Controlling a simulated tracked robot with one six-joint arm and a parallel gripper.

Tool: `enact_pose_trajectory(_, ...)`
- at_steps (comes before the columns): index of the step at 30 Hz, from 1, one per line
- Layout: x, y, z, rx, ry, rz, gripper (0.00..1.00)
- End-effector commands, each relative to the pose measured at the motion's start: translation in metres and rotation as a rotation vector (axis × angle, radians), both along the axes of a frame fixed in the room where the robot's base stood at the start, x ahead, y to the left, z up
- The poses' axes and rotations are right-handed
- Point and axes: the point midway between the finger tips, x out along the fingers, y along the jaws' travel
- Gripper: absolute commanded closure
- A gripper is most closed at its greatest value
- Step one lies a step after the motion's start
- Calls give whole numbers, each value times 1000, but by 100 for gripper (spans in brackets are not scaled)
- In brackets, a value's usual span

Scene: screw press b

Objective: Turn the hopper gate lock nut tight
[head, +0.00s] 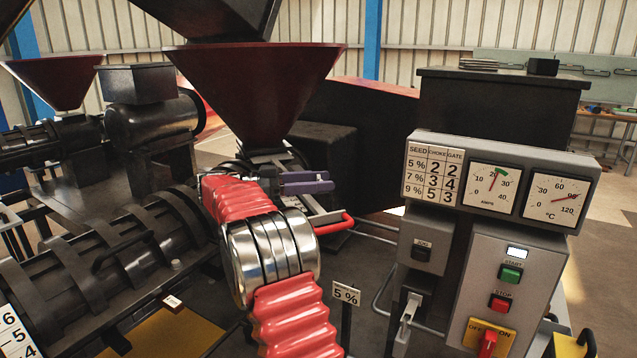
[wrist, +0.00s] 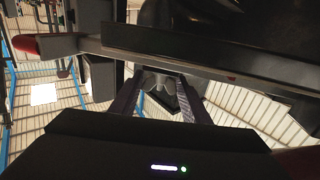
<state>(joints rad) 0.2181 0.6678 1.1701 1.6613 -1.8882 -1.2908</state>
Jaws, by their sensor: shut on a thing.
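The dark red hopper (head: 255,90) stands above the black press barrel in the head view. My gripper (head: 305,182) shows as two purple fingers just below the hopper's neck, partly behind my red arm sleeve. In the wrist view, my gripper (wrist: 165,82) has its two fingers on either side of a small grey piece, which looks like the lock nut (wrist: 160,80). It is shut on this piece. The nut cannot be made out in the head view. A bar with a red grip (head: 335,224), which looks like the gate handle, sticks out to the right below the fingers.
A control box (head: 505,180) with gauges, a chart and start and stop buttons (head: 500,302) stands at the right. A small "5 %" sign (head: 346,294) stands on a post near my arm. The ribbed press barrel (head: 110,250) fills the left side.

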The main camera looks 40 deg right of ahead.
Motion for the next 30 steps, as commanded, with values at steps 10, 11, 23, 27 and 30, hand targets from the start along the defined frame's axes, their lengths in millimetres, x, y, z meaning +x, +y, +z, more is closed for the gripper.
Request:
enact_pose_trajectory(10, 1, 0, 2, -4, -3, 5, 47)
enact_pose_trajectory(11, 1, 0, 2, -4, -2, 5, 44)
enact_pose_trajectory(23, 2, 2, 1, -2, -1, 3, 39)
enact_pose_trajectory(27, 8, 11, 0, -2, -1, 5, 39)
enact_pose_trajectory(30, 15, 23, 0, -2, -1, 5, 39)
